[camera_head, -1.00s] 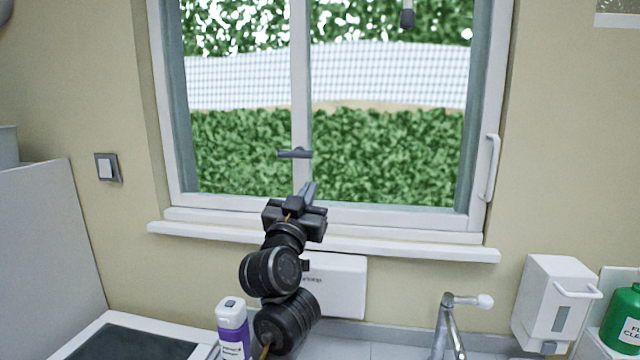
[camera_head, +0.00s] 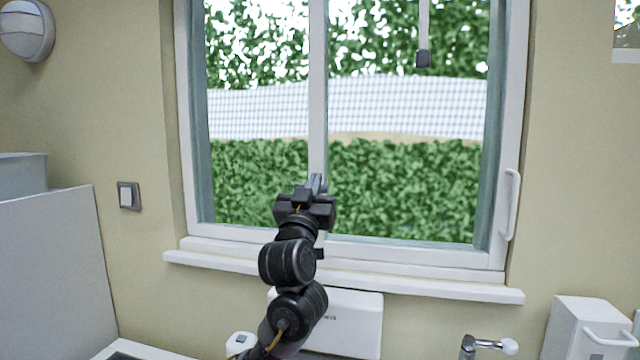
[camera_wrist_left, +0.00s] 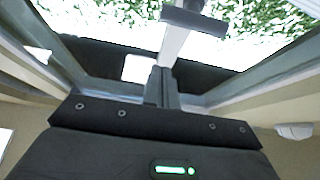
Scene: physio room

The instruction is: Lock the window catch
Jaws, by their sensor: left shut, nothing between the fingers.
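The window catch (camera_wrist_left: 194,20) is a dark grey bar across the white middle upright of the window (camera_head: 318,110). It lies crosswise near the top of the left wrist view; in the head view my gripper hides it. My left gripper (camera_head: 316,184) is raised in front of the lower part of the upright. Its fingers (camera_wrist_left: 162,82) are shut with nothing between them. In the left wrist view the fingertips point toward the upright, below the catch, with a visible gap to it. My right gripper is in neither view.
The white sill (camera_head: 430,286) runs under the window. A white handle (camera_head: 511,205) is on the frame's right side. Below are a white box (camera_head: 350,325), a tap (camera_head: 488,345) and a wall dispenser (camera_head: 580,330). A light switch (camera_head: 128,196) is at left.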

